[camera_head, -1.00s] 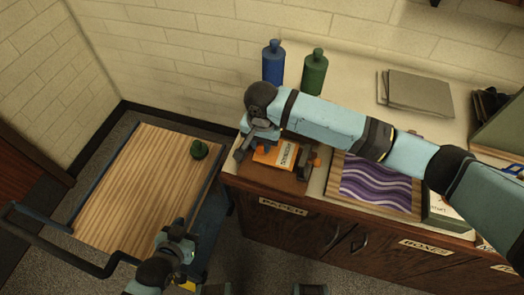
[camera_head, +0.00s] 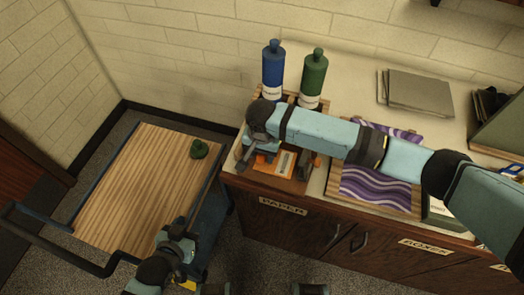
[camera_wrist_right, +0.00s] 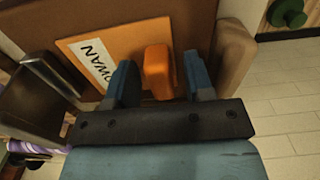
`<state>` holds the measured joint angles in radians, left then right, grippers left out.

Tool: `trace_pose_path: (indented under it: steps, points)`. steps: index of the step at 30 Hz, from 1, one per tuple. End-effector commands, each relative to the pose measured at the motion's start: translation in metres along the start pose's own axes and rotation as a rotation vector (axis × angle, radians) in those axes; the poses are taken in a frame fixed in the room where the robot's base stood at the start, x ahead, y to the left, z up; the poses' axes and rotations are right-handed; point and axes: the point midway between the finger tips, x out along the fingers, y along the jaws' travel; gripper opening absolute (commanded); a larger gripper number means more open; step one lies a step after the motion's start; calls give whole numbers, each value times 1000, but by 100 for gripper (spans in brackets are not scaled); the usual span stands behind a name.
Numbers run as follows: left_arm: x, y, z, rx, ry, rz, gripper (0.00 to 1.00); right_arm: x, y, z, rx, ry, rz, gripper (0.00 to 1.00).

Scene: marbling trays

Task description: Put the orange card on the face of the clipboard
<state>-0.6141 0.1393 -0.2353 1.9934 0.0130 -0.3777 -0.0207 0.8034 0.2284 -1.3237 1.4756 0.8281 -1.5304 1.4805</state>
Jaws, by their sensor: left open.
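The orange card (camera_head: 268,165) with a white name label lies flat at the counter's left end, partly hidden by my right arm. In the right wrist view the card (camera_wrist_right: 128,35) has an upright orange tab (camera_wrist_right: 157,68). My right gripper (camera_wrist_right: 160,85) is open, with a finger on each side of the tab and gaps between. In the head view my right gripper (camera_head: 255,158) is just above the card. A brown board (camera_head: 262,182) lies under the card; I cannot tell whether it is the clipboard. My left gripper (camera_head: 178,230) is open and empty over the cart's near edge.
Blue (camera_head: 273,70) and green (camera_head: 313,78) bottles stand behind my right arm. A purple marbled sheet (camera_head: 375,188) lies right of the card. Grey boards (camera_head: 415,92) lie farther back.

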Motion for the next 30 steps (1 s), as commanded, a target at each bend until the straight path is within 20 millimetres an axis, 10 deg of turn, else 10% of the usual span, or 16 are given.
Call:
trace_pose_path:
  steps: [10, 30]
  points:
    - [1, 0, 1, 0, 0, 0, 57, -10, 0, 0, -1, 0, -1, 48]
    - [3, -1, 5, 0, 0, -1, 57, -121, 0, 0, 1, 0, -1, 48]
